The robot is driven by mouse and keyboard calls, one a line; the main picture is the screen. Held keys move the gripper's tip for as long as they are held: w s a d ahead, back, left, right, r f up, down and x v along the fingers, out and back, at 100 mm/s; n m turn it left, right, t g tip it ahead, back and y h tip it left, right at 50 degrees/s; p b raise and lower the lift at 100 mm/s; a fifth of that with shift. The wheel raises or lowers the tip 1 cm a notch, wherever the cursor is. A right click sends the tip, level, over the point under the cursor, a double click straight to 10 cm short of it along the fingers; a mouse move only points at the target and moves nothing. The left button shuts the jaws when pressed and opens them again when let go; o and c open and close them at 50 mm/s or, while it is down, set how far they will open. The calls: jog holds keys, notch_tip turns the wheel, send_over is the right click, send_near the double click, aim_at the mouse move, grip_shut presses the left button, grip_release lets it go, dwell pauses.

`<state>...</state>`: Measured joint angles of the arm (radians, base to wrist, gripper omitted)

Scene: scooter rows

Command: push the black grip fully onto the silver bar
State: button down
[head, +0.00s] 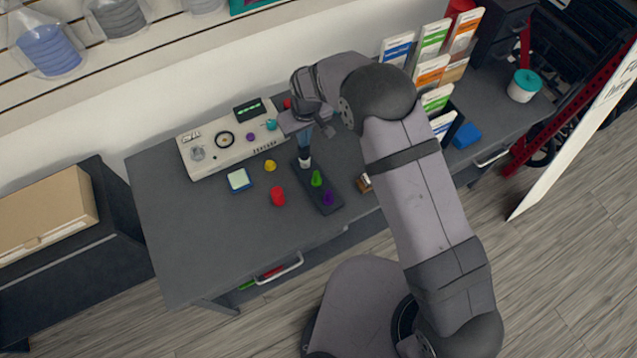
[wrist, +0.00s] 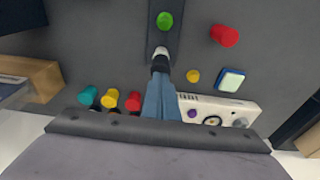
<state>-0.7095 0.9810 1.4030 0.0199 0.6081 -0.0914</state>
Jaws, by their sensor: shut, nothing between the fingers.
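The dark board (head: 331,207) lies on the grey bench and holds a short pale silver bar (head: 305,163) at its far end. The black grip (head: 304,153) shows as a small dark band at the bar, just under my gripper (head: 304,147). In the wrist view, the black grip (wrist: 160,66) lies between the fingertips and the pale bar end (wrist: 161,51). My bluish fingers (wrist: 160,78) are together, with their tips at the black grip, touching or very close. The fingers hide part of the grip, and I cannot tell how far it sits on the bar.
A green peg (head: 316,178) and a purple peg (head: 327,197) stand on the board. A red cylinder (head: 278,196), yellow knob (head: 270,166) and blue-edged square (head: 239,180) are to the left. A pale console (head: 210,155) is behind. The front left bench is clear.

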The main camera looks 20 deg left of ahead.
jog(key=shift+s+f+b, duration=0.1)
jog(key=shift+f+b, duration=1.25)
jog(key=shift+f, duration=0.55)
jog(key=shift+r, duration=0.2)
dwell(0.6)
jog(key=shift+r+p, duration=1.1)
jog(key=shift+r, duration=0.6)
jog(key=shift+r, duration=0.1)
jog(key=shift+r+p, duration=1.55)
jog(key=shift+r, duration=0.85)
